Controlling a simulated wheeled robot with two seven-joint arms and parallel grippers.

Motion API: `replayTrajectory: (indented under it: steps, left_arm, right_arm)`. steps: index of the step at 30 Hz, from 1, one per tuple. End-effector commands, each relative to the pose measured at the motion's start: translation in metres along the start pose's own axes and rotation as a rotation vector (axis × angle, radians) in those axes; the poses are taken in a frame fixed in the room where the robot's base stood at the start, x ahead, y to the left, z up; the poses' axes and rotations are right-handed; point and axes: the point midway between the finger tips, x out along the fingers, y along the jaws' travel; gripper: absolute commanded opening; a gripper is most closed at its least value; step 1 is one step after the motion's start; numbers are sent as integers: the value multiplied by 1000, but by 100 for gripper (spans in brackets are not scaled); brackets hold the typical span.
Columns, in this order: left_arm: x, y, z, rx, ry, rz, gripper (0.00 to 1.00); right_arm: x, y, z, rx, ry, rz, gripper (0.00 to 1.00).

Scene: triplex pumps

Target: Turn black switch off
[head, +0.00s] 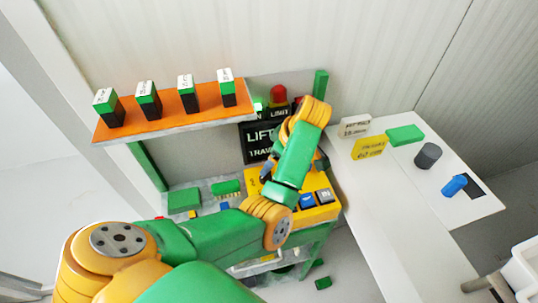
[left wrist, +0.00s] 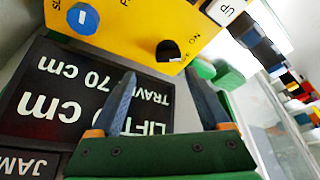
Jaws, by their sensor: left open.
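The black switch (left wrist: 170,50) is a round knob on a yellow control panel (left wrist: 120,35), near the lettering ON in the left wrist view. My left gripper (left wrist: 166,95) is open and empty, its two dark fingers pointing toward the panel. The switch appears between and beyond the fingertips, with no visible contact. In the head view, the yellow panel (head: 323,214) is partly covered by my green and orange left arm, which hides the switch. The knob's exact turn position is hard to tell. My right gripper does not show.
A black LIFT sign (left wrist: 45,95) stands close to the left finger. An orange shelf (head: 165,129) bears several green-topped blocks. A white table (head: 390,205) stands at right.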

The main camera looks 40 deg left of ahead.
Motion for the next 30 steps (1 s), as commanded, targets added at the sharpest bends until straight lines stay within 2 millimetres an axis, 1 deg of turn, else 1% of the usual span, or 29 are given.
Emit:
replayTrajectory:
  steps: [1, 6, 9, 12, 17, 20, 21, 23, 24, 26, 27, 30]
  left_arm:
    - [10, -2, -1, 0, 2, -6, 80]
    - [41, -2, -1, 2, 1, -5, 80]
    - [54, -1, -1, 1, 1, -2, 80]
    - [58, -1, 0, 1, 0, 0, 80]
    - [59, 0, 0, 1, 0, 0, 80]
    - [59, 0, 0, 1, 0, 0, 56]
    - [59, 0, 0, 1, 0, 0, 45]
    - [59, 0, 0, 1, 0, 1, 29]
    - [58, 0, 0, 1, 0, 1, 18]
    - [58, 0, 0, 1, 0, 1, 2]
    - [58, 0, 0, 1, 0, 1, 0]
    - [58, 0, 0, 4, 0, 2, 0]
  right_arm:
    - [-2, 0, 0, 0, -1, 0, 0]
    - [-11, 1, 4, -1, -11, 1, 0]
    - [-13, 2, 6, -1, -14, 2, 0]
    - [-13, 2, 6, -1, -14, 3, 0]
    - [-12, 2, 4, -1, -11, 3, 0]
    - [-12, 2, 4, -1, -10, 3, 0]
    - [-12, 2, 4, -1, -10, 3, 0]
    - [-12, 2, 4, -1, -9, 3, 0]
    - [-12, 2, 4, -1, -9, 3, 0]
    - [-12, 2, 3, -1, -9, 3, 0]
    - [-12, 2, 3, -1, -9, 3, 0]
    - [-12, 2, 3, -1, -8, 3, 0]
